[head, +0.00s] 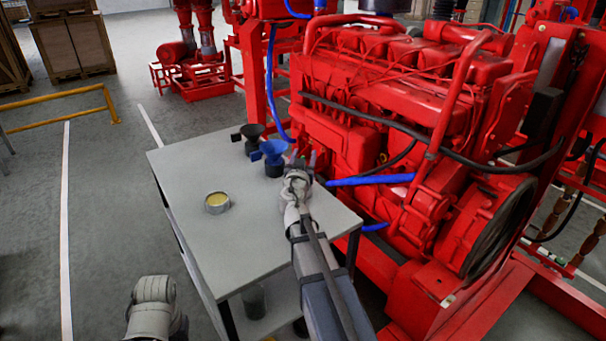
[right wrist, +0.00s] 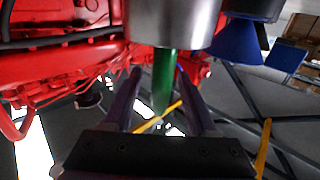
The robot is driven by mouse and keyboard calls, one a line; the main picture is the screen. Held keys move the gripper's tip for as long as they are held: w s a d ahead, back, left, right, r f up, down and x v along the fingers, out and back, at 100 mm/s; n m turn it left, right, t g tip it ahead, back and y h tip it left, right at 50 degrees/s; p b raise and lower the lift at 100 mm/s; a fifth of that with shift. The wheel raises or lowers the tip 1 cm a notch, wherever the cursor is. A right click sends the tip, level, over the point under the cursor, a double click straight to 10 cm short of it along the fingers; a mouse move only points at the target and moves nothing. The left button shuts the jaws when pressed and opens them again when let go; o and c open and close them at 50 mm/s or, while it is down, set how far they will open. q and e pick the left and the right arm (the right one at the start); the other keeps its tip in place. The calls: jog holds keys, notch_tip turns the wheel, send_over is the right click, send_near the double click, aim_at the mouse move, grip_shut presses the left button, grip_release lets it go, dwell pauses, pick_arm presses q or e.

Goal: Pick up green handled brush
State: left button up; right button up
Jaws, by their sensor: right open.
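The green handle of the brush (right wrist: 164,80) shows in the right wrist view, which appears upside down. It sticks out of a metal cup (right wrist: 172,22); the rest of the brush is hidden inside. My right gripper (head: 302,157) is over the far right part of the table in the head view. In the wrist view its two purple fingers (right wrist: 158,76) are open, with the green handle between them in the picture. I cannot tell whether they touch it. The brush and cup are hidden behind my gripper in the head view.
The grey table (head: 185,165) holds a blue funnel on a dark can (head: 273,160), a black funnel (head: 254,138) and a yellow-filled tin (head: 217,202). The red engine (head: 370,110) stands close behind and right. The table's front left is clear.

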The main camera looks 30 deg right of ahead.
jog(key=shift+w+d, duration=0.1)
jog(key=shift+c, duration=0.3)
grip_shut()
